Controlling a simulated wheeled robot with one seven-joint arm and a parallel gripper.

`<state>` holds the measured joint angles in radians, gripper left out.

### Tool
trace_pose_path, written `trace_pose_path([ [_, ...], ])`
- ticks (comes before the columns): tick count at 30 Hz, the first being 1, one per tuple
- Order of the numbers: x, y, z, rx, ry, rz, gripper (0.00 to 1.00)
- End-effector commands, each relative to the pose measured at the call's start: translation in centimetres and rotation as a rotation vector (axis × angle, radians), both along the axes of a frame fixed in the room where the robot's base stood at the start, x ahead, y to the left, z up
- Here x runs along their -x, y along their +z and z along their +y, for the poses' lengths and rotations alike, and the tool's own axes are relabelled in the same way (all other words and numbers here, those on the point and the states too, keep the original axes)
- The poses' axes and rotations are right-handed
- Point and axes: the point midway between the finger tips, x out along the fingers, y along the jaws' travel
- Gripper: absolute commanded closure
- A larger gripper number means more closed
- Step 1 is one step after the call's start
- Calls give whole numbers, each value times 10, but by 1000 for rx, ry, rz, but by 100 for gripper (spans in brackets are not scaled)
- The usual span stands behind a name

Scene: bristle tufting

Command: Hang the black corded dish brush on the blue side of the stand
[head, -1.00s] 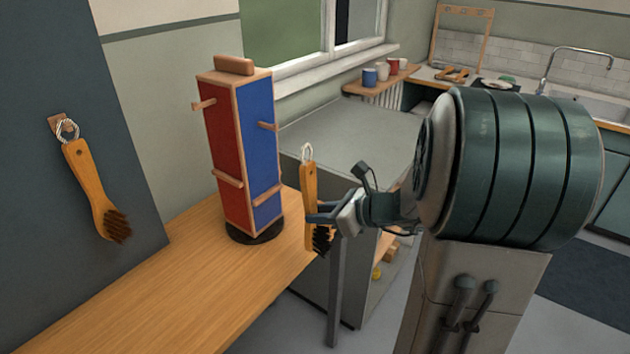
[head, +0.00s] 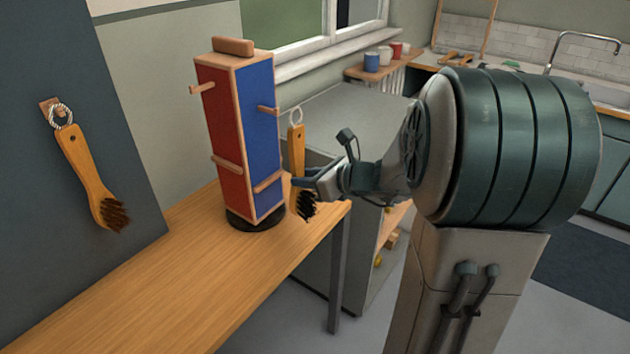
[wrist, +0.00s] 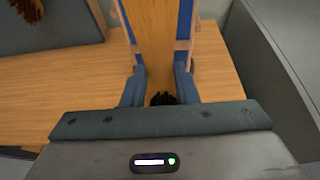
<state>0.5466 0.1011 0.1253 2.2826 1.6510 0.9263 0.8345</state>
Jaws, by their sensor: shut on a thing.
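The stand (head: 223,135) is a tall wooden block on a dark round base, with a red face on the left and a blue face (head: 262,120) on the right. The blue face has an upper peg (head: 268,109) and a lower wooden bar (head: 268,182). My gripper (head: 302,183) is shut on the dish brush (head: 296,146), just right of the blue face. The brush is nearly upright, white cord loop up, black bristles down. In the wrist view, its wooden handle (wrist: 153,35) is between my fingers (wrist: 158,80). Whether it touches the stand I cannot tell.
A similar brush (head: 90,178) hangs by its cord from a peg on the dark panel at left. The wooden table (head: 190,275) is clear in front of the stand. A grey counter (head: 345,115) stands behind; cups (head: 372,62) sit on a back shelf.

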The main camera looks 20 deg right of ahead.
Motion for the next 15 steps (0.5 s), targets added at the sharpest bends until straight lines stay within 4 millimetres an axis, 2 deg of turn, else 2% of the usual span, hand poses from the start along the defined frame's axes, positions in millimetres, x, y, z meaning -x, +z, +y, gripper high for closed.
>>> trace_pose_path([
  [15,-30,-5,22,0,2,0,97],
])
